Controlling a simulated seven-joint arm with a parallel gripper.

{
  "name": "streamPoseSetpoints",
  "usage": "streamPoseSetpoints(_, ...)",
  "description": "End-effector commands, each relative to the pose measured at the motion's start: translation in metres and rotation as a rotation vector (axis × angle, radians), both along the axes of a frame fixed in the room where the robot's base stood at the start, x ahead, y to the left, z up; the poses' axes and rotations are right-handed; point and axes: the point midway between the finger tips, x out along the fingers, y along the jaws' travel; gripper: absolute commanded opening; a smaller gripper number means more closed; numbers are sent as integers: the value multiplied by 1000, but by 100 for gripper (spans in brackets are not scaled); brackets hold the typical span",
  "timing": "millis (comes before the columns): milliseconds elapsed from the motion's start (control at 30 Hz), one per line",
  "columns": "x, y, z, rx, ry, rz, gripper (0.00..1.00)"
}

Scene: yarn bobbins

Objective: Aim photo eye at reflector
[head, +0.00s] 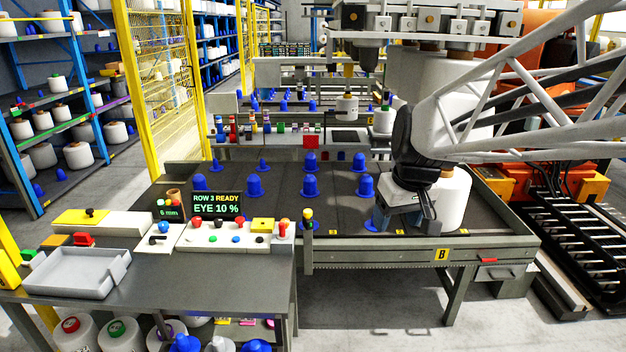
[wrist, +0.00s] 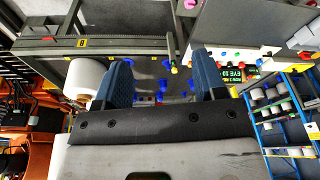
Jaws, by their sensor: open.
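A small post with a yellow head (head: 307,214) stands at the front rim of the dark table, left of my gripper; it looks like the photo eye. It also shows in the wrist view (wrist: 174,70), beyond the fingertips. My gripper (head: 405,212) is open over the table's front right part, apart from the post. In the wrist view its two blue fingers (wrist: 160,60) are spread with nothing held.
A large white bobbin (head: 454,200) stands close right of my gripper. Several blue cones (head: 311,162) stand on the table. Left are a control panel (head: 229,238) with coloured knobs and a grey tray (head: 76,272).

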Motion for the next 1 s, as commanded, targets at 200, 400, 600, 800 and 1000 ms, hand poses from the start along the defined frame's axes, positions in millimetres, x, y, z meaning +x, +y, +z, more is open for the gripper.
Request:
streamPoseSetpoints(200, 51, 9, 1, 8, -1, 70, 65)
streamPoseSetpoints(400, 96, 17, -2, 15, -3, 135, 65)
streamPoseSetpoints(600, 140, 26, -8, 22, -8, 201, 65)
streamPoseSetpoints(800, 186, 35, -17, 31, -14, 264, 65)
streamPoseSetpoints(1000, 230, 45, -30, 39, -21, 326, 65)
